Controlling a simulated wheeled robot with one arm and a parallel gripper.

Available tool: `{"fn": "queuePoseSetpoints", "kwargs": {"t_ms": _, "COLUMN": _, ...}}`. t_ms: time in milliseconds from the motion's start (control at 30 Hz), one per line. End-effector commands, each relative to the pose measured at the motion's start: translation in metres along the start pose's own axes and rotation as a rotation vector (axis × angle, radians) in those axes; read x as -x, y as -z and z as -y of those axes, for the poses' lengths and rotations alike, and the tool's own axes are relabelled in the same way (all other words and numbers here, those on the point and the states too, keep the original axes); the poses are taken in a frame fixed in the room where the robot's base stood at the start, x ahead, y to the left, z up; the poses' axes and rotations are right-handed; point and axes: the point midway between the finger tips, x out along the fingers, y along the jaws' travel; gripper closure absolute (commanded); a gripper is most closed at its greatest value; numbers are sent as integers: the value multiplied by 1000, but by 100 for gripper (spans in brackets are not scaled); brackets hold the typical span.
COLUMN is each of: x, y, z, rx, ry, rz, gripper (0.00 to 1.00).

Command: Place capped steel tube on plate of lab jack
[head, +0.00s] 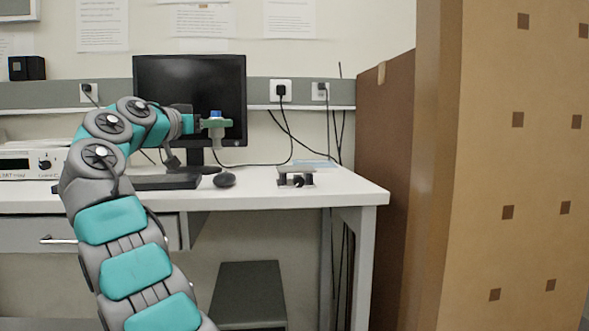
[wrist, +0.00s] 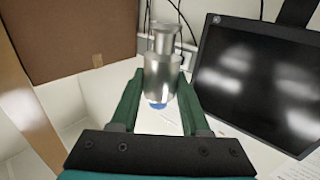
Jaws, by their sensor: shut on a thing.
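The capped steel tube (head: 217,140) is upright in my gripper (head: 216,123), with its blue cap at the top. In the wrist view, the tube (wrist: 162,72) is between the two green fingers of my gripper (wrist: 160,82), and the blue cap shows at its lower end in that picture. My gripper is shut on the tube and holds it in the air in front of the monitor. The lab jack (head: 296,170) stands on the desk to the right of and below the tube. Its small plate looks bare. I do not make out the jack in the wrist view.
The white desk (head: 345,187) holds a monitor (head: 165,82), a keyboard (head: 165,182) and a mouse (head: 224,180), left of the jack. Cables hang behind. A tall brown cardboard box (head: 480,200) stands right of the desk. Air between tube and jack looks clear.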

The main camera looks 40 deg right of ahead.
Motion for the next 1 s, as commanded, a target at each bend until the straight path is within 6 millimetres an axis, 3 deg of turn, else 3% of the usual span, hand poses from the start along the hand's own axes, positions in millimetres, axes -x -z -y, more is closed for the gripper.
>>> {"fn": "queuePoseSetpoints", "kwargs": {"t_ms": 400, "x": -24, "y": -2, "z": -41, "rx": 0, "ry": -115, "rz": 0, "gripper": 100}}
{"fn": "queuePoseSetpoints", "kwargs": {"t_ms": 667, "x": -36, "y": -6, "z": -56, "rx": 0, "ry": -145, "rz": 2, "gripper": 100}}
{"fn": "queuePoseSetpoints", "kwargs": {"t_ms": 1000, "x": -104, "y": -14, "z": -94, "rx": -3, "ry": -146, "rz": 2, "gripper": 100}}
